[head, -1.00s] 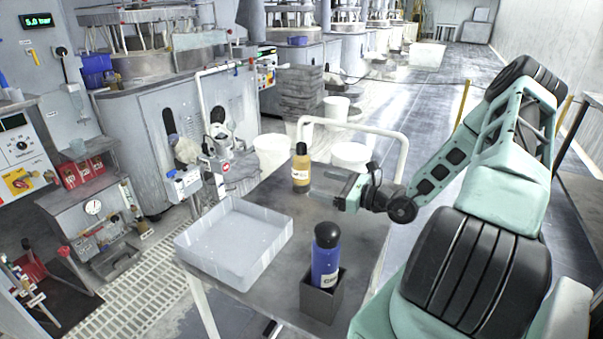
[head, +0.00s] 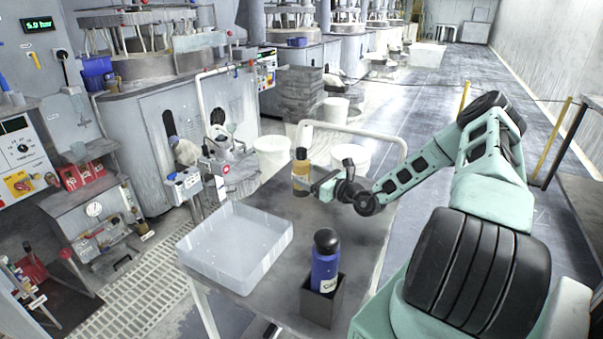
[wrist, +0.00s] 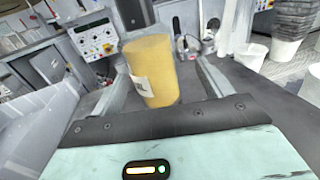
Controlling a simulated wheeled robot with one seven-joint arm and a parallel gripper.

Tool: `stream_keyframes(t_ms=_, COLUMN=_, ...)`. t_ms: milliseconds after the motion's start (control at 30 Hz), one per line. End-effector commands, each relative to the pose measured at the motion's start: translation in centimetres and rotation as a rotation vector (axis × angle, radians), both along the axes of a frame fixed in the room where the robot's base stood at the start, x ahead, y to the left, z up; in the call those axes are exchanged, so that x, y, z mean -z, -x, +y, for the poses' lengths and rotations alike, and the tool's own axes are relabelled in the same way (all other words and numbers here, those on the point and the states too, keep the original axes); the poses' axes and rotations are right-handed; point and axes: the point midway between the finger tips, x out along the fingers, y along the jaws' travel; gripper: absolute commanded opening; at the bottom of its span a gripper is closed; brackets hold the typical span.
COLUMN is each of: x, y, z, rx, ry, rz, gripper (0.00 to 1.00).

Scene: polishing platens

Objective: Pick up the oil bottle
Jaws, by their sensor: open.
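The oil bottle (head: 301,172), amber with a black cap and a white label, stands upright at the far end of the cart top. In the wrist view the bottle (wrist: 152,72) is large and lies between the two open fingers of my gripper (wrist: 160,82). Its label is partly visible on the left side. In the head view my gripper (head: 312,183) is at the bottle, reaching in from the right, and its fingers partly cover it. I cannot tell whether either finger touches the bottle.
A translucent tray (head: 236,284) sits at the left of the cart top (head: 345,232). A blue bottle (head: 325,262) stands in a dark square holder (head: 322,303) at the near edge. A white rail (head: 350,131) rises at the cart's far end, with white buckets (head: 272,158) beyond.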

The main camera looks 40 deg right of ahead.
Motion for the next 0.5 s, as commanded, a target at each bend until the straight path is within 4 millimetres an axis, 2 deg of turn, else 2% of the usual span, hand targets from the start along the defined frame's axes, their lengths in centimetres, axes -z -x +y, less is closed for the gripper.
stream_keyframes(t_ms=333, x=-0.6, y=-4.1, z=1.3, rx=-0.002, ry=0.000, rz=-0.001, gripper=0.79)
stream_keyframes(t_ms=500, x=-0.5, y=-5.1, z=1.4, rx=0.000, ry=0.000, rz=0.000, gripper=0.79)
